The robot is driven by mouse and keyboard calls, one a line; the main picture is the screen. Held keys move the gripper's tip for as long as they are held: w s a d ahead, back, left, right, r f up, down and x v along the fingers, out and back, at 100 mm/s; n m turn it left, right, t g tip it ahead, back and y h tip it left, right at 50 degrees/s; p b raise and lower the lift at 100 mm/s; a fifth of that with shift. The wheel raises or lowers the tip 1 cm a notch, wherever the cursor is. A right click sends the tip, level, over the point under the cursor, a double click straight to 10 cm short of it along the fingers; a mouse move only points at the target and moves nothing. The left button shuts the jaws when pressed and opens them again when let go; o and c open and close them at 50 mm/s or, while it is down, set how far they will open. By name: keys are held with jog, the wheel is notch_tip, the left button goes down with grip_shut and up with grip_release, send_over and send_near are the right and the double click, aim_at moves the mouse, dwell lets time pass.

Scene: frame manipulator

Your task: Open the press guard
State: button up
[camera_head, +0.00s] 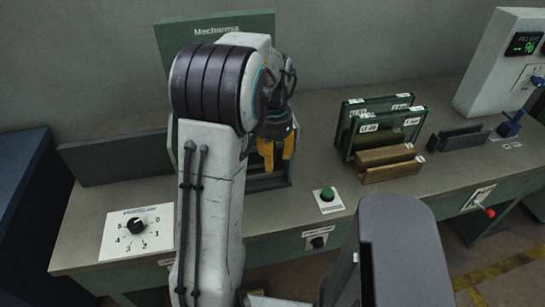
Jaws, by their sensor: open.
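The green press (175,33), with lettering on its top panel, stands at the back of the bench and is mostly hidden behind my arm. A dark green frame (268,184), which may be the press guard, shows low at the press beside my arm. I cannot tell whether the guard is open or closed. My gripper (278,164) has orange fingers pointing down in front of the press. It is open, with nothing seen between the fingers. I cannot tell whether it touches the guard.
A green button (327,194) and a numbered dial (136,226) sit at the bench front. Framed panels (385,130) and brown blocks (388,162) stand right of the press. A grey box with a display (500,65) is far right.

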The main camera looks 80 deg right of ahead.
jog(key=shift+f, duration=0.35)
jog(key=shift+c, duration=0.2)
grip_shut()
